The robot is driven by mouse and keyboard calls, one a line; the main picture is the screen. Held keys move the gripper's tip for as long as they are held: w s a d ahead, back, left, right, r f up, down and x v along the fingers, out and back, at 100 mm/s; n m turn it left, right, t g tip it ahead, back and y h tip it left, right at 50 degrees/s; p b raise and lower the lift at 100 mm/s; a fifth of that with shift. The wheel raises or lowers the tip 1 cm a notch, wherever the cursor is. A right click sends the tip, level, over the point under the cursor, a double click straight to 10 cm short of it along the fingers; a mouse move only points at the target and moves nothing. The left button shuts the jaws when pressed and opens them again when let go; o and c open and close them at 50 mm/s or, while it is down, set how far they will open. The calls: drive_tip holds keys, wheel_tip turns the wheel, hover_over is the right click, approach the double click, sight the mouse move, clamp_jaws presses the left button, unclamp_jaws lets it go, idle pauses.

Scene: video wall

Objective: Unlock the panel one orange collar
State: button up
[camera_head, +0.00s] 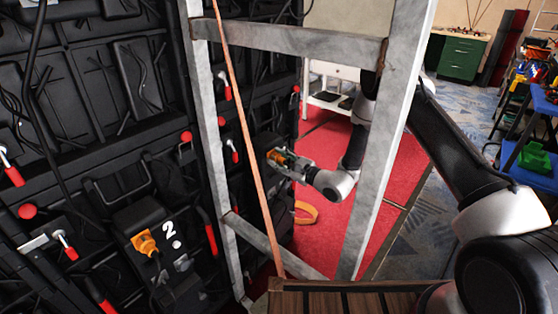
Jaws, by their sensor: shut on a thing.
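My gripper (292,164) reaches past the grey metal frame to the black video wall. It is shut on an orange collar (276,157) on a black box on the wall. The collar is small in this view, and its exact turn cannot be told. A second orange collar (145,243) with a cable sits on the nearer panel marked 2 (171,234), apart from my gripper. Any number on the panel at my gripper cannot be read.
A grey metal frame (207,130) with an orange strap (247,130) stands between the camera and my gripper. Red-handled levers (210,235) stick out from the wall. An orange ring (306,212) lies on the red carpet (335,245). Shelves with bins (535,157) stand at right.

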drive_tip(key=o, duration=1)
drive_tip(key=shift+o, duration=0.2)
drive_tip(key=v, duration=1.2)
drive_tip(key=shift+r, duration=0.15)
